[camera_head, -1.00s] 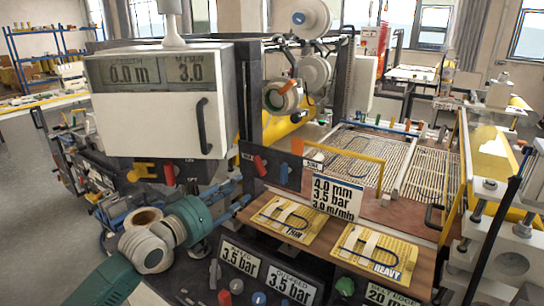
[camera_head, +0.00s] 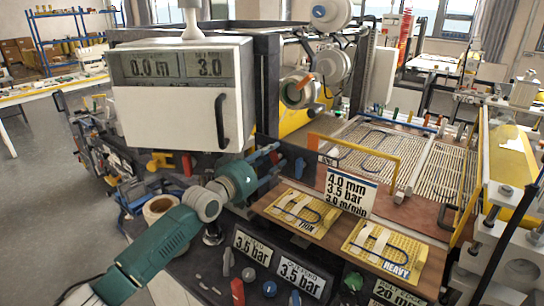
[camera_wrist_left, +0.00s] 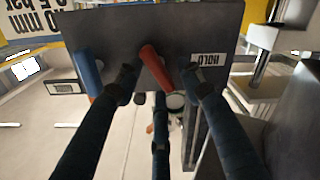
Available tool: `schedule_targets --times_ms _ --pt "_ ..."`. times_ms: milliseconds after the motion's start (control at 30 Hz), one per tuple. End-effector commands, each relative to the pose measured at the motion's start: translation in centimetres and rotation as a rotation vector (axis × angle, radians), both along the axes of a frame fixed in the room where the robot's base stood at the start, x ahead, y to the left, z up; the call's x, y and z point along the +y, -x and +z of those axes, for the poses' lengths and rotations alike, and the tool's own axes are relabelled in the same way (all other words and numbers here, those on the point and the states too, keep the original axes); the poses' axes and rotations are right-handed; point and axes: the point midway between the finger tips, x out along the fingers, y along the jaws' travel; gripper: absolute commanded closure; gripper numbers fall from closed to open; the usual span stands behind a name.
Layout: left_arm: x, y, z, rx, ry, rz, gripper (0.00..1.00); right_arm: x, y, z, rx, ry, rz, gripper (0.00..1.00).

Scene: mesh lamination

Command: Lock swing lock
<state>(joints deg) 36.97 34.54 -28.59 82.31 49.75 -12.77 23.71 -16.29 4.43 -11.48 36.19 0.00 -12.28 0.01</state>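A dark panel marked HOLD (camera_wrist_left: 215,30) fills the top of the left wrist view, upside down. A red lever (camera_wrist_left: 155,65) and a blue lever (camera_wrist_left: 88,72) stick out of it. My left gripper (camera_wrist_left: 158,85) is open, its fingers spread on both sides of the red lever's end, with no clear contact. I cannot tell which part is the swing lock. My right gripper is not in view.
A white display box (camera_head: 185,95) with a black handle stands left of the panel. THIN (camera_head: 298,212) and HEAVY (camera_head: 383,248) cards lie on the brown board to the right, below a yellow bar frame (camera_head: 360,150). Knobs and pressure displays (camera_head: 300,277) are below.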

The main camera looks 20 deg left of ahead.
Motion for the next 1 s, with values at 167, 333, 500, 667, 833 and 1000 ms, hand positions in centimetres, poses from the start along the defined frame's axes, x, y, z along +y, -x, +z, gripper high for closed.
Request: schedule_targets --times_ms 167,333,500,667,833,1000 --pt "0.0 -0.1 -0.1 0.000 0.000 0.000 0.61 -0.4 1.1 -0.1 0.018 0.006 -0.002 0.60" --pt "0.0 -0.1 -0.1 0.000 0.000 0.000 0.79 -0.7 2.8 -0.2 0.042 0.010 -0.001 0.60" --pt "0.0 -0.1 0.0 0.000 0.000 0.000 1.00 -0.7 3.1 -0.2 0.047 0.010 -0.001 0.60" --pt "0.0 0.0 -0.1 -0.003 -0.008 0.000 1.00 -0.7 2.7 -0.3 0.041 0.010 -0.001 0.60" --pt "-0.1 0.0 -0.2 -0.020 -0.056 0.000 1.00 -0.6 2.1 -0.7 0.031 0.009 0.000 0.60" --pt "-0.2 0.0 -0.2 -0.055 -0.151 -0.001 1.00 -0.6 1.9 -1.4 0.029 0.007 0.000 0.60"
